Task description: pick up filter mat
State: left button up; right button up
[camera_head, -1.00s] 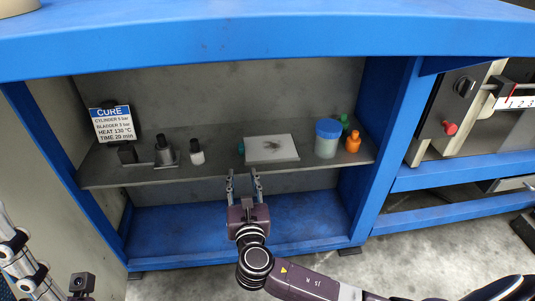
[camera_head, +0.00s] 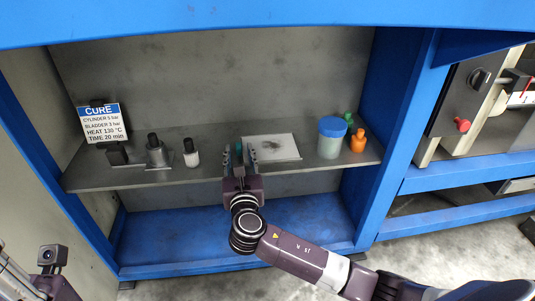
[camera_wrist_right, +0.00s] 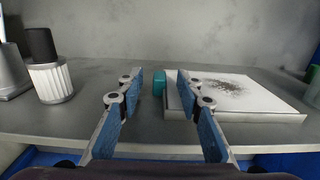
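The filter mat (camera_head: 272,147), a flat white square slab with a dark speckled smudge, lies on the grey shelf. In the right wrist view the mat (camera_wrist_right: 245,97) is at the right, beside and partly behind the right finger. My right gripper (camera_head: 239,158) is open at the shelf's front, left of the mat's centre. Its two blue-padded fingers (camera_wrist_right: 160,95) have no object held between them. A small teal piece (camera_wrist_right: 159,83) shows beyond the fingertips, at the mat's left edge. Part of my left arm's end (camera_head: 12,268) shows at the lower left corner; its fingertips are not clear.
On the shelf (camera_head: 215,160), a dark-capped white bottle (camera_head: 191,153) and a grey metal piece (camera_head: 157,152) stand left. A blue-lidded jar (camera_head: 331,138) and an orange bottle (camera_head: 358,141) stand right of the mat. A CURE sign (camera_head: 101,122) is at far left. Blue frame posts border the shelf.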

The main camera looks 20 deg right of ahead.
jog(key=shift+w+d, duration=0.1)
jog(key=shift+w, duration=0.3)
grip_shut()
jog(key=shift+r, duration=0.2)
